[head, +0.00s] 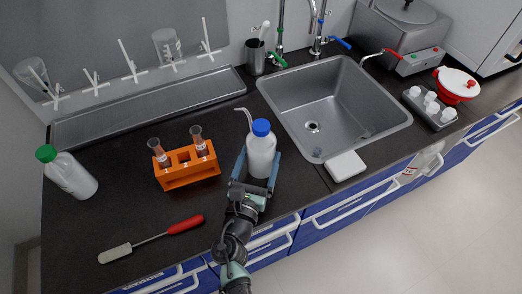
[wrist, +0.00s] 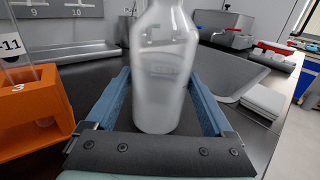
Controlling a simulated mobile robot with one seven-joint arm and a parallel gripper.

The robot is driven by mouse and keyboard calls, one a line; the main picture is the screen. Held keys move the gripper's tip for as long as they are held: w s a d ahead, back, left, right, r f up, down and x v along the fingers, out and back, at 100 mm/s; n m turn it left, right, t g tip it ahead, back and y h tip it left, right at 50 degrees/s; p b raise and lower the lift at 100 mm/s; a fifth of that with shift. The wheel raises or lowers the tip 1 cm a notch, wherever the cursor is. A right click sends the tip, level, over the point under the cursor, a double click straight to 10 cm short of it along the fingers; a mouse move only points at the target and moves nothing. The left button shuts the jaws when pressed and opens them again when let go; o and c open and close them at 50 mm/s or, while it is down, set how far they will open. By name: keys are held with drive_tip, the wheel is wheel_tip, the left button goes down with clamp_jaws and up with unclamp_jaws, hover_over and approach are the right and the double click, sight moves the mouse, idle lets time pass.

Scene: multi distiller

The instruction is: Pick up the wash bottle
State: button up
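The wash bottle (head: 261,155) is white with a blue cap and a bent spout. It stands upright on the black counter, left of the sink. My gripper (head: 257,170) reaches in from the front with its two blue fingers on either side of the bottle. In the wrist view, the bottle (wrist: 165,75) stands between the fingers of my gripper (wrist: 167,100), with a visible gap on both sides. Its top is cut off there. The gripper is open and holds nothing.
An orange rack (head: 187,171) with two tubes stands close on the left. The sink (head: 335,105) and a white block (head: 346,166) are on the right.

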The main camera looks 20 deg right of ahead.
drive_tip(key=shift+r, duration=0.1)
drive_tip(key=shift+c, duration=1.1)
wheel_tip(320, 180, up, 27)
drive_tip(key=p, duration=1.1)
drive_tip(key=a+f+n+t+y+b, duration=0.1)
drive_tip(key=a+f+y+b, duration=0.1)
drive_tip(key=a+f+b, duration=0.3)
drive_tip(key=s+a+f+n+t+y+b, duration=0.1)
drive_tip(key=a+f+b, duration=0.4)
drive_tip(key=f+b, duration=0.5)
drive_tip(key=a+f+n+t+y+b, duration=0.1)
drive_tip(key=a+f+n+y+b, duration=0.1)
drive_tip(key=a+f+b, duration=0.3)
drive_tip(key=shift+s+a+f+y+b, duration=0.1)
drive_tip(key=shift+f+y+b, duration=0.1)
drive_tip(key=shift+f+b, duration=0.5)
drive_tip(key=shift+s+f+y+b, duration=0.15)
drive_tip(key=shift+f+y+b, duration=0.1)
drive_tip(key=shift+f, duration=0.8)
drive_tip(key=shift+s+a+f+y+b, duration=0.15)
drive_tip(key=shift+f+b, duration=0.35)
drive_tip(key=shift+f, duration=0.35)
drive_tip(key=shift+d, duration=0.1)
drive_tip(key=shift+o, duration=1.4)
drive_tip(key=c, duration=0.5)
drive_tip(key=shift+p, duration=0.3)
drive_tip(key=shift+c, duration=0.2)
